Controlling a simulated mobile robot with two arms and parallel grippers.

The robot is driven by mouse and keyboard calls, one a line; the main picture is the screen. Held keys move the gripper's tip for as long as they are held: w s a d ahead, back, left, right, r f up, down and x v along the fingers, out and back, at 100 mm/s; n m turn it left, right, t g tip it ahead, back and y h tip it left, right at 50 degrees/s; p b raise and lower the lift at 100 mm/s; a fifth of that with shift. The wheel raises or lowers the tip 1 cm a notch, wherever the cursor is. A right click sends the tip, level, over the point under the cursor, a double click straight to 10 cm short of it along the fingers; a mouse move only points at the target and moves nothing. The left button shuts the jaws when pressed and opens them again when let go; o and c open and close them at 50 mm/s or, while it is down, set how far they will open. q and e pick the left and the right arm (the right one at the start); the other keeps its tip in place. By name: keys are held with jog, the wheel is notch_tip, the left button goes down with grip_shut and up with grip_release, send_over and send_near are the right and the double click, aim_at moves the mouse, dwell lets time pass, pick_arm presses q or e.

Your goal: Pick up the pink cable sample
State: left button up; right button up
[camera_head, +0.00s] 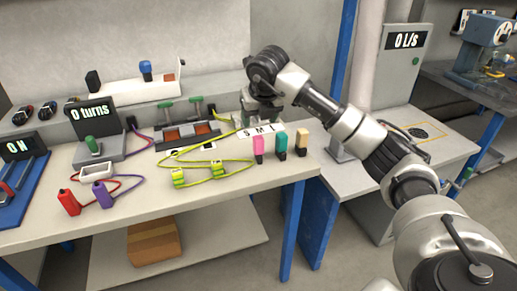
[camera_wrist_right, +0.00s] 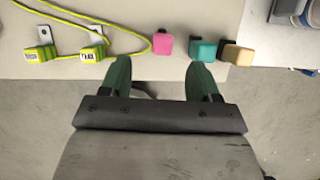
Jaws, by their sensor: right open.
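The pink cable sample (camera_head: 259,147) stands upright at the right part of the workbench, in front of the white S M L label (camera_head: 262,130). In the right wrist view the pink sample (camera_wrist_right: 163,43) lies just beyond the fingertips, about midway between them. My right gripper (camera_wrist_right: 163,70) is open and empty, with green fingers apart. In the head view my right gripper (camera_head: 254,110) hangs behind the samples, partly hidden by its own wrist. A teal sample (camera_head: 281,145) and a tan sample (camera_head: 302,142) stand to the right of the pink one. My left gripper is not in view.
Yellow-green cables with two tagged connectors (camera_head: 179,177) lie left of the samples. Red (camera_head: 69,203) and purple (camera_head: 102,195) connectors lie further left. A device with green handles (camera_head: 187,130) stands behind. The bench's front edge is close to the samples.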

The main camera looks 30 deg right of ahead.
aim_at(258, 137)
jog(key=x, duration=0.5)
jog(key=shift+f, duration=0.25)
jog(key=f, duration=0.3)
jog(key=d+f, duration=0.1)
jog(key=shift+w+f, duration=0.2)
jog(key=shift+w, duration=0.05)
jog(key=shift+w+f, duration=0.15)
jog(key=shift+f, duration=0.2)
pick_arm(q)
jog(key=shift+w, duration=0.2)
pick_arm(e)
jog(key=shift+c, duration=1.2)
jog(key=c, duration=0.8)
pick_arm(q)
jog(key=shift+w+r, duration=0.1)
pick_arm(e)
jog(key=shift+o, duration=0.2)
jog(key=shift+r, duration=0.15)
